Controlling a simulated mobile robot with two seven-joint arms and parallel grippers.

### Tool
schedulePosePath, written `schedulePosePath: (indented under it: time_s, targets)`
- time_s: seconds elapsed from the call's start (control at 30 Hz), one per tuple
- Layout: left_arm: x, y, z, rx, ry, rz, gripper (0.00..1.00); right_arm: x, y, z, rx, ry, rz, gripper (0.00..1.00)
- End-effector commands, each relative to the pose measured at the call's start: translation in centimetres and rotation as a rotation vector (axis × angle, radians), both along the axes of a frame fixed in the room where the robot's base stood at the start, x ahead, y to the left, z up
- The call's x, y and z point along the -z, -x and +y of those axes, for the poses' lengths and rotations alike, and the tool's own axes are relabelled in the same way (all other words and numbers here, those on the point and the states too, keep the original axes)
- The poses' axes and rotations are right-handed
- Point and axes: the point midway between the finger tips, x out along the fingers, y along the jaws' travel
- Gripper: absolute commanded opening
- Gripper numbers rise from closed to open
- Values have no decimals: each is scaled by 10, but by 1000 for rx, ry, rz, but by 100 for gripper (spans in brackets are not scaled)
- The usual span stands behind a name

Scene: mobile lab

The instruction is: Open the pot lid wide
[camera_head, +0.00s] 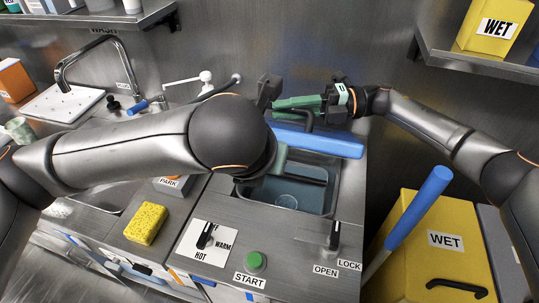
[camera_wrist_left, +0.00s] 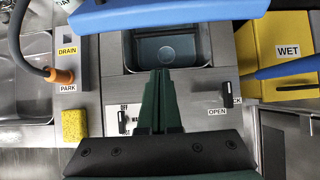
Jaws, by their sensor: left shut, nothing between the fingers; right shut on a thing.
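The pot lid (camera_head: 330,142) shows as a thick blue bar at the back of the basin, raised clear of the opening. The bar also crosses the top of the left wrist view (camera_wrist_left: 150,12). My right gripper (camera_head: 285,104), with green fingers, is shut by a dark handle at the lid; the exact grip is partly hidden. My left gripper (camera_wrist_left: 163,72) is shut and empty over the basin's front edge.
A yellow sponge (camera_head: 146,223), a HOT/WARM knob (camera_head: 205,236), a green START button (camera_head: 255,262) and an OPEN/LOCK lever (camera_head: 333,238) are in front. A yellow WET bin (camera_head: 440,262) with a blue-handled tool (camera_head: 415,212) stands right. A faucet (camera_head: 90,55) is at the left.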

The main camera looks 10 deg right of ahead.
Motion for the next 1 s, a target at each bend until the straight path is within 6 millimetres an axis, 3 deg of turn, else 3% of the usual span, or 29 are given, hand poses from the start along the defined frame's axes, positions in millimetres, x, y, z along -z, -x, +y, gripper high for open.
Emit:
schedulePosePath:
  time_s: [0.37, 0.6, 1.0]
  targets:
    - [67, -42, -17, -2, 0, 3, 0, -2, 1, 1, -3, -3, -1, 0]
    - [37, -60, -25, -1, 3, -2, 0, -2, 0, 1, -3, -3, -1, 0]
    - [31, -63, -26, 0, 2, 1, 0, -2, 0, 1, -2, -3, -1, 0]
